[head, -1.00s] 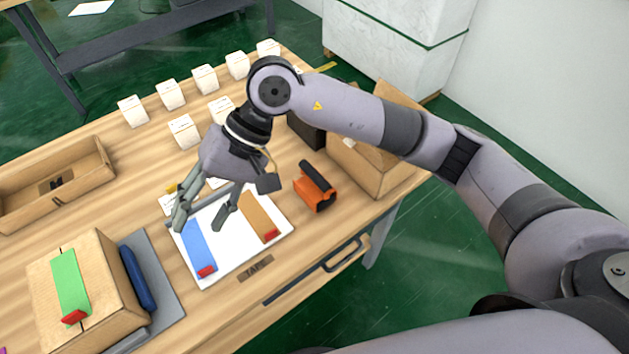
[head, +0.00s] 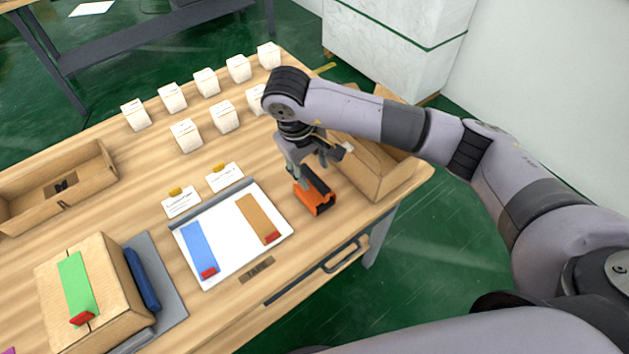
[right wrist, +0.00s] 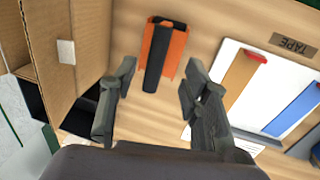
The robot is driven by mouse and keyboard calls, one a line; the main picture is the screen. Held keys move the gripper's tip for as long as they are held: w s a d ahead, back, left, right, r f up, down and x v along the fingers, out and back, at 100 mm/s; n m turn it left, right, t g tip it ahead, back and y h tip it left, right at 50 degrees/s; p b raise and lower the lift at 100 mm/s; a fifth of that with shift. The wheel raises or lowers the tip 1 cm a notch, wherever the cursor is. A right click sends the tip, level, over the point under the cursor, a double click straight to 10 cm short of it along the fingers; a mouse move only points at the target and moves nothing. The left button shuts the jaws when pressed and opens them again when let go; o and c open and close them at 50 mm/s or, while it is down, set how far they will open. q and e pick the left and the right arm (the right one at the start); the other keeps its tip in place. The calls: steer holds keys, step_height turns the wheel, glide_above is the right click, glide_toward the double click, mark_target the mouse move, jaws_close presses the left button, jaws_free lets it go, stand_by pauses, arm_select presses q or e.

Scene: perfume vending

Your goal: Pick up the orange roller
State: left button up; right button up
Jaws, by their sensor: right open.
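The orange roller (head: 317,199), orange with a black top bar, lies on the wooden table to the right of the white tape board. In the right wrist view the orange roller (right wrist: 165,52) lies ahead of the fingertips, roughly centred between them. My right gripper (head: 312,178) is over the roller's far end in the head view. In the right wrist view my right gripper (right wrist: 157,85) is open, with a finger on each side and nothing between the pads. My left gripper is not in view.
An open cardboard box (head: 378,178) stands close to the right of the roller. The white board (head: 228,243) with blue and brown tape strips lies to its left. A box with green tape (head: 98,295) sits front left; several white boxes (head: 186,135) stand behind.

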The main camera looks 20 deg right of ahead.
mark_target(316, 180)
steer(key=shift+w+d+f, duration=0.1)
steer(key=shift+d+f, duration=0.1)
steer(key=shift+f, duration=1)
steer(key=shift+d+f+p, duration=0.1)
steer(key=shift+f+p, duration=0.2)
steer(key=shift+p, duration=0.2)
steer(key=f, duration=0.1)
steer(key=f+p, duration=0.1)
steer(key=f, duration=0.1)
steer(key=shift+w+d+f+p, duration=0.2)
steer(key=shift+w+d+p, duration=0.1)
steer(key=shift+d+p, duration=0.1)
steer(key=shift+d+f, duration=0.1)
steer(key=shift+f, duration=0.4)
jaws_close()
steer(key=shift+w, duration=0.1)
